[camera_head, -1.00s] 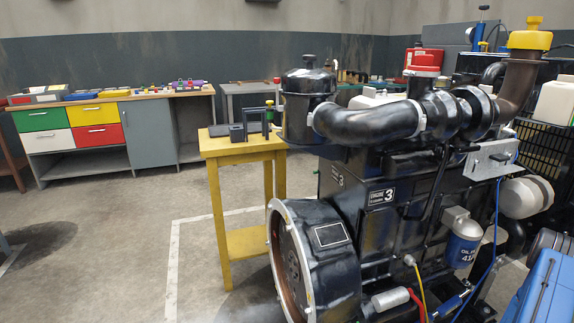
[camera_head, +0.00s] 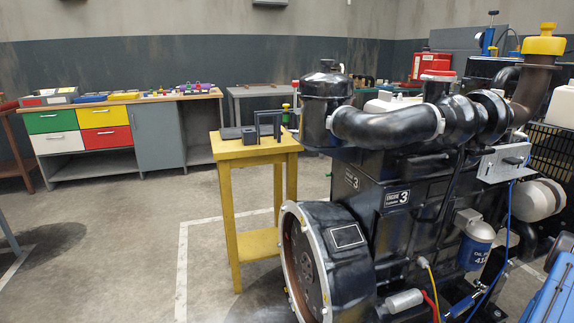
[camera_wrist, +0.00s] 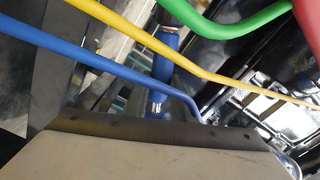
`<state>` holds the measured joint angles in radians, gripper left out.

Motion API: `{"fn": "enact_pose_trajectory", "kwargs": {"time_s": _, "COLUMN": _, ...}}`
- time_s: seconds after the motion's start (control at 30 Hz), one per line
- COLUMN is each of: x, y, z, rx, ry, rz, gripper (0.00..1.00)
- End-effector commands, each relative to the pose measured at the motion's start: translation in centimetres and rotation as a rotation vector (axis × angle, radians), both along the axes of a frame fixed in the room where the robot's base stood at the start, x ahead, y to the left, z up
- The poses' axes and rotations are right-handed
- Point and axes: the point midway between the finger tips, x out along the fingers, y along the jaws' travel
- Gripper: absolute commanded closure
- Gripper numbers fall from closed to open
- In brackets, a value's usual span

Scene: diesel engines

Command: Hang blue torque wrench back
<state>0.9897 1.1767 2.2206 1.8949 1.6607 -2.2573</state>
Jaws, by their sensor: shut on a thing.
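In the wrist view, the edge of my gripper (camera_wrist: 150,126) fills the bottom as a dark bar with a beige body below it. Just past this edge is a blue cylinder with a bright metal end (camera_wrist: 163,62), which looks like the blue torque wrench's handle. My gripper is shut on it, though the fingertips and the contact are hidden. The rest of the wrench is not clear. No hanging place for the wrench can be made out.
A black diesel engine marked 3 (camera_head: 385,215) takes up the right half of the head view. A yellow table (camera_head: 245,150) stands beside it. Blue, yellow and green lines (camera_wrist: 260,20) cross the wrist view close up. The floor at left (camera_head: 110,230) is open.

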Motion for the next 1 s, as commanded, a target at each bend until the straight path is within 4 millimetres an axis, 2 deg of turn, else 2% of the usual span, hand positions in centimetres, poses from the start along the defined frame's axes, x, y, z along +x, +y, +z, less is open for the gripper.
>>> {"fn": "enact_pose_trajectory", "kwargs": {"time_s": 0.17, "x": 0.0, "y": -0.6, "z": 0.0, "rx": -0.001, "ry": -0.002, "rz": -0.006, "gripper": 1.00}}
{"fn": "enact_pose_trajectory", "kwargs": {"time_s": 0.5, "x": -0.1, "y": -0.7, "z": 0.0, "rx": -0.001, "ry": -0.001, "rz": -0.007, "gripper": 1.00}}
{"fn": "enact_pose_trajectory", "kwargs": {"time_s": 1.0, "x": -3.8, "y": -0.7, "z": 0.0, "rx": 0.000, "ry": -0.001, "rz": -0.007, "gripper": 1.00}}
